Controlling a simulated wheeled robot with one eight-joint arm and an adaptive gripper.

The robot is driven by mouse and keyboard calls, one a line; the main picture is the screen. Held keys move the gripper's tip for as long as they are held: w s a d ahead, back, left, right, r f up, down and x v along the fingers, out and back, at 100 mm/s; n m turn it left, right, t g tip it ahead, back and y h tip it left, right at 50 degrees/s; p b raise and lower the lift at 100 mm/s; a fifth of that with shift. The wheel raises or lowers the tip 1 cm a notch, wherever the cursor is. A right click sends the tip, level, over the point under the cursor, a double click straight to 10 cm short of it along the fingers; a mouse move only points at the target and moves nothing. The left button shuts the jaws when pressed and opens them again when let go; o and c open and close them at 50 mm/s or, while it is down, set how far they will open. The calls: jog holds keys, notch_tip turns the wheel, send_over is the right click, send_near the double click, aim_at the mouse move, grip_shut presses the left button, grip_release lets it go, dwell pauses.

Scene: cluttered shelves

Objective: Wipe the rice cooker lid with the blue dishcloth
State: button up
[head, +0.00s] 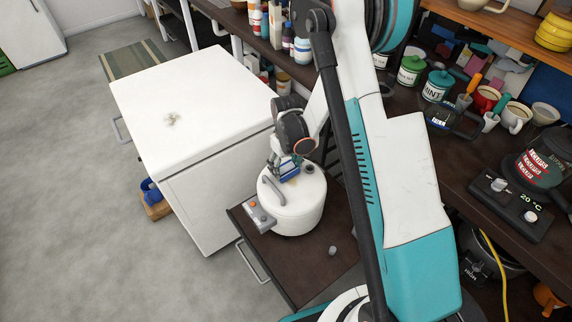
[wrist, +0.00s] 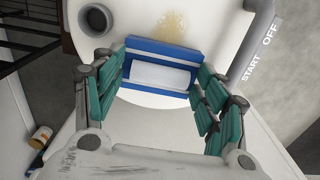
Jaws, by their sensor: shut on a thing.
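The white rice cooker (head: 295,212) stands on a dark brown surface, with a grey handle and a control panel at its left side. Its lid (wrist: 215,55) fills much of the wrist view, with a brownish stain (wrist: 172,30) and a dark round vent (wrist: 96,19). My gripper (wrist: 160,80) is shut on the blue dishcloth (wrist: 165,48), a blue piece with a pale middle. The cloth is at the lid, right beside the stain; I cannot tell whether it touches the lid. In the head view the blue cloth (head: 288,170) shows under my gripper (head: 287,164).
A large white cabinet (head: 195,95) with a smudge on top stands left of the cooker. A small grey knob-like object (head: 333,250) lies on the brown surface (head: 318,268). The right counter is crowded with jars, mugs and a hot plate (head: 512,205). Open floor lies at far left.

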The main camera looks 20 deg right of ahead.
jog(key=shift+f, duration=0.55)
jog(key=shift+s, duration=0.1)
dwell(0.3)
jog(key=shift+s+d+r, duration=0.1)
jog(key=shift+s+d, duration=0.1)
jog(key=shift+s, duration=0.35)
jog(key=shift+s+d, duration=0.15)
jog(key=shift+s, duration=0.35)
jog(key=shift+s+d, duration=0.25)
jog(key=shift+s, duration=0.5)
jog(key=shift+s+d, duration=0.25)
jog(key=shift+s, duration=0.5)
jog(key=shift+s+d, duration=0.25)
jog(key=shift+s, duration=0.5)
jog(key=shift+w, duration=0.1)
jog(key=shift+w+a, duration=0.35)
jog(key=shift+w, duration=0.75)
jog(key=shift+w+a, duration=0.4)
jog(key=shift+w, duration=0.7)
jog(key=shift+w+a, duration=0.35)
jog(key=shift+w, duration=0.75)
jog(key=shift+r, duration=0.1)
